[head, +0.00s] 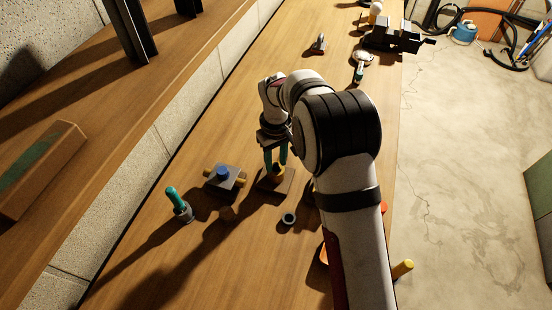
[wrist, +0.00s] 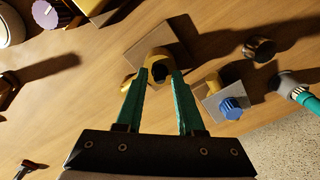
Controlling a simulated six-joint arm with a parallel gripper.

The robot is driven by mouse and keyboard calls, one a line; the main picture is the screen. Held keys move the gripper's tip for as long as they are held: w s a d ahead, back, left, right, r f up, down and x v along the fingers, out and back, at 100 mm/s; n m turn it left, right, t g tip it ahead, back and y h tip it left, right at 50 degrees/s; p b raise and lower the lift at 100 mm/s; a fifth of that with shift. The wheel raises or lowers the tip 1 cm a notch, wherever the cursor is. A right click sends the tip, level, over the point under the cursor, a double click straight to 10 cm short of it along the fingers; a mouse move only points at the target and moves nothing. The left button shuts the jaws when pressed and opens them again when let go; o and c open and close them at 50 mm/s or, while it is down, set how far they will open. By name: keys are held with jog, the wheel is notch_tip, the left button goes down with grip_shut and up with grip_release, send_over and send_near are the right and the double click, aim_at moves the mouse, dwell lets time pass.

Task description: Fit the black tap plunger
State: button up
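My gripper (head: 276,163) has two teal fingers and points down over a brass tap body (wrist: 157,55) on a brown block (head: 274,184). In the wrist view the fingertips (wrist: 161,72) stand apart on either side of a dark round shape at the brass body. I cannot tell whether this is the black plunger or a shaded bore, nor whether the fingers touch it. A dark short cylinder (wrist: 258,48) lies apart on the bench, right of the tap body in the wrist view. It may be a separate part.
A blue-knobbed valve (head: 222,173) on a grey plate and a teal-handled tool (head: 174,197) stand left of my gripper. A dark vice-like tool (head: 392,38) is far right.

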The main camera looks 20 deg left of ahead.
jog(key=shift+o, duration=0.8)
notch_tip(320, 180, up, 16)
jog(key=shift+d, duration=0.1)
jog(key=s+d+r+m+y, duration=0.1)
jog(key=s+d+r+m, duration=0.1)
jog(key=s+d+m, duration=0.5)
jog(key=s+d+r+m, duration=0.2)
jog(key=s+d+m, duration=0.1)
jog(key=s+d, duration=0.7)
jog(key=s+d+f+m, duration=0.4)
jog(key=s+f+m, duration=0.1)
jog(key=s, duration=0.6)
jog(key=shift+d+y, duration=0.15)
jog(key=shift+y, duration=0.25)
